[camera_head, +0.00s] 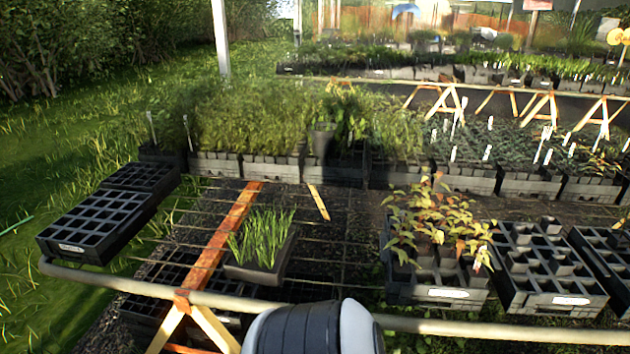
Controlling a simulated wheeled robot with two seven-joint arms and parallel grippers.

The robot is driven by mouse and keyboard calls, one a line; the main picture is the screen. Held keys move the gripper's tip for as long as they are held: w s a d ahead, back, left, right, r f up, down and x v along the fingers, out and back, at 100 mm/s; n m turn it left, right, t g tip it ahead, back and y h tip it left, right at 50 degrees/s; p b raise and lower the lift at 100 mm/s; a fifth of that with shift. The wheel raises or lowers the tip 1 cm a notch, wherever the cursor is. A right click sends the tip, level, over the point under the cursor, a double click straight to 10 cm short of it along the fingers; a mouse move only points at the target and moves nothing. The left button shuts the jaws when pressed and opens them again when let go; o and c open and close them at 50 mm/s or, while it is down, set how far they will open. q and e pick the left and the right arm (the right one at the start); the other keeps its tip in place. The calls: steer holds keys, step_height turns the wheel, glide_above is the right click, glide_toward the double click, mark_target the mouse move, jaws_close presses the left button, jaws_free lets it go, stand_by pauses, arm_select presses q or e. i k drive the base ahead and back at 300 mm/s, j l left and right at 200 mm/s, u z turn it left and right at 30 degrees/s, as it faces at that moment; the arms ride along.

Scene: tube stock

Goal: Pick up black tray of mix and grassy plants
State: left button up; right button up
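A small black tray (253,273) stands on the wire-mesh bench left of centre. Upright green grassy plants (261,237) fill most of it, and any potting mix inside is hard to make out. It sits beside the orange wooden bar of the bench, apart from the other trays. Neither of my grippers is in view. A rounded white and dark grey part, which looks like my own body, shows at the bottom centre, just below the tray.
A metal rail (480,329) runs along the bench front. Empty black cell trays (85,232) lie at the left. A tray of orange-leaved plants (440,292) and another cell tray (553,300) stand at the right. Potted plants (265,125) line the back. Mesh right of the grassy tray is clear.

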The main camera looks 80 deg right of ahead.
mark_target(261, 255)
steer(key=z, duration=2.2)
steer(key=i+z, duration=0.35)
steer(key=k, duration=0.1)
